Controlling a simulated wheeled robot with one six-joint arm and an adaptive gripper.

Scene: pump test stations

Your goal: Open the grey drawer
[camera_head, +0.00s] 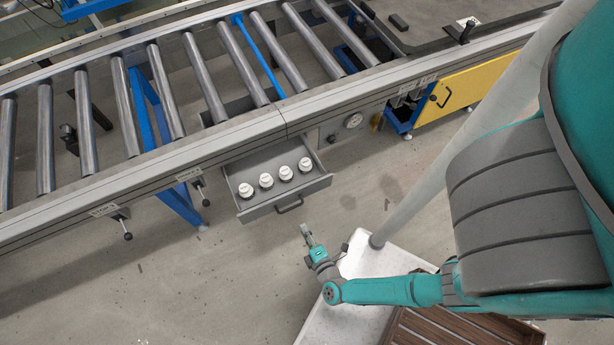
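The grey drawer (262,211) is pulled out from under the roller conveyor, in the middle of the view. Its dark handle (289,204) is on the front face. Several white round pieces stand in a row inside it. My gripper (305,232) is below and slightly right of the handle in the picture, apart from it. I see nothing held in it, but it is too small to tell whether its fingers are open or shut.
The roller conveyor (290,123) crosses the view above the drawer. The floor in front of the grey drawer is clear.

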